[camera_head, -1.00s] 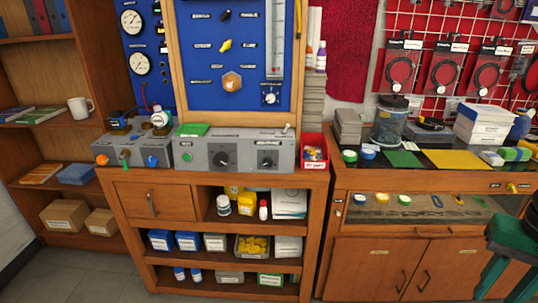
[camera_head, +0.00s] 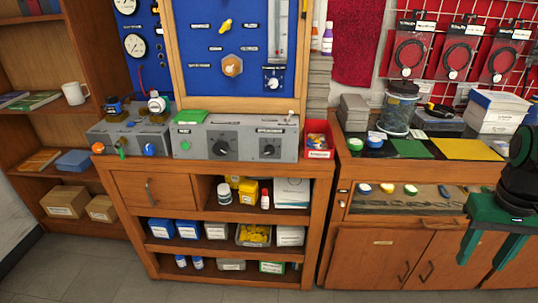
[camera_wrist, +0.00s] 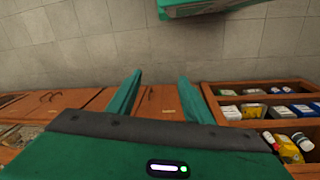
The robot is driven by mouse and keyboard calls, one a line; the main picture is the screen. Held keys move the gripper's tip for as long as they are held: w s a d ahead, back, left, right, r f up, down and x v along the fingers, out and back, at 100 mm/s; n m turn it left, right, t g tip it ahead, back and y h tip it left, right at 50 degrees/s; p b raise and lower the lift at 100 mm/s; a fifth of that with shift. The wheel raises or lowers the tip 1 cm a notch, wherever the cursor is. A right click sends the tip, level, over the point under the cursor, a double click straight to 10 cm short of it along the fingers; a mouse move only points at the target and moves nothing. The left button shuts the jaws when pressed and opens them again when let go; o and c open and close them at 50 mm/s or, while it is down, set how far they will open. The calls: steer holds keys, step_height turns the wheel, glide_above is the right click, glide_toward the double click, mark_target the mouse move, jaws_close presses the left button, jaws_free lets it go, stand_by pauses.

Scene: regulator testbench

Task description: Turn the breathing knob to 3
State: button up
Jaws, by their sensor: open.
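A grey control box (camera_head: 200,152) sits on the wooden bench in the head view. Its front carries two black round knobs, a left knob (camera_head: 221,148) and a right knob (camera_head: 268,147). The labels are too small to read, so I cannot tell which is the breathing knob. A small dial (camera_head: 273,84) is on the blue panel above. My gripper (camera_head: 480,266) is at the far right, well away from the knobs, with its green fingers apart and empty. In the wrist view my gripper (camera_wrist: 160,76) is open, pointing over floor and cabinets; no knobs show there.
A grey box (camera_head: 130,138) with coloured knobs stands left of the control box, and a red bin (camera_head: 319,140) stands to its right. The right workbench (camera_head: 400,210) is beside my gripper. Grey floor (camera_head: 80,265) is free in front of the bench.

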steer(key=w+a+f+n+t+h, duration=0.1)
steer(key=w+f+n+h, duration=0.2)
steer(key=w+n, duration=0.35)
steer(key=w+a+f+n+t+h, duration=0.15)
steer(key=w+n, duration=0.25)
steer(key=w, duration=0.6)
steer(key=w+a+n+t+h, duration=0.3)
steer(key=w+a+n+t, duration=0.2)
steer(key=w+a+n, duration=0.5)
steer(key=n+t+y, duration=0.8)
steer(key=n+t, duration=0.3)
steer(key=n, duration=0.8)
glide_toward(270, 151)
steer(key=shift+m, duration=0.25)
steer(key=w, duration=0.9)
steer(key=shift+d+r, duration=0.1)
steer(key=shift+c, duration=0.5)
steer(key=c, duration=1)
